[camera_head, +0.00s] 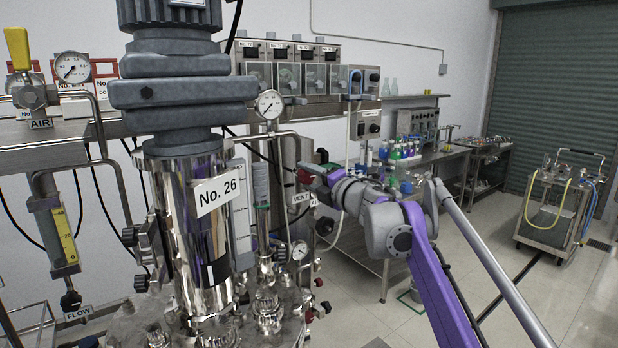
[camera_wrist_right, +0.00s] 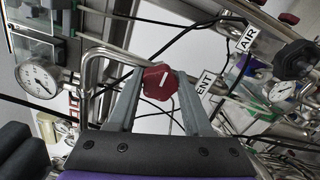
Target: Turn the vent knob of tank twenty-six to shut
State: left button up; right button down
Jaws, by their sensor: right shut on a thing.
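Tank No. 26 (camera_head: 205,240) is a shiny steel vessel under a grey motor head, with a white number plate (camera_head: 217,192). To its right is a red vent knob (camera_head: 304,176), beside a VENT label (camera_head: 301,197). In the wrist view the red knob (camera_wrist_right: 160,79) has a short white pointer line and lies between the fingers of my right gripper (camera_wrist_right: 160,84), next to the partly hidden VENT label (camera_wrist_right: 204,88). In the head view my right gripper (camera_head: 314,171) reaches the knob from the right. It is shut on the knob. My left gripper is not in view.
Gauges (camera_head: 269,104), pipes and cables crowd the area around the knob. Another gauge (camera_head: 300,250) and small valves sit below my right wrist. A bench with coloured bottles (camera_head: 405,150) stands behind. A wheeled cart (camera_head: 558,205) stands at the right; some floor is open.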

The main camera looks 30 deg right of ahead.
jog(key=shift+c, duration=1.6)
grip_release()
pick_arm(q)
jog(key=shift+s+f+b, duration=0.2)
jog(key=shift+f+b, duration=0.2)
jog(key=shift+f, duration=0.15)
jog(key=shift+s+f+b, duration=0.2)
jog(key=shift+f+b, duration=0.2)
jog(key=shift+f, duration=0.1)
pick_arm(e)
jog(key=s, duration=1)
jog(key=shift+s+d, duration=0.4)
jog(key=shift+d, duration=0.05)
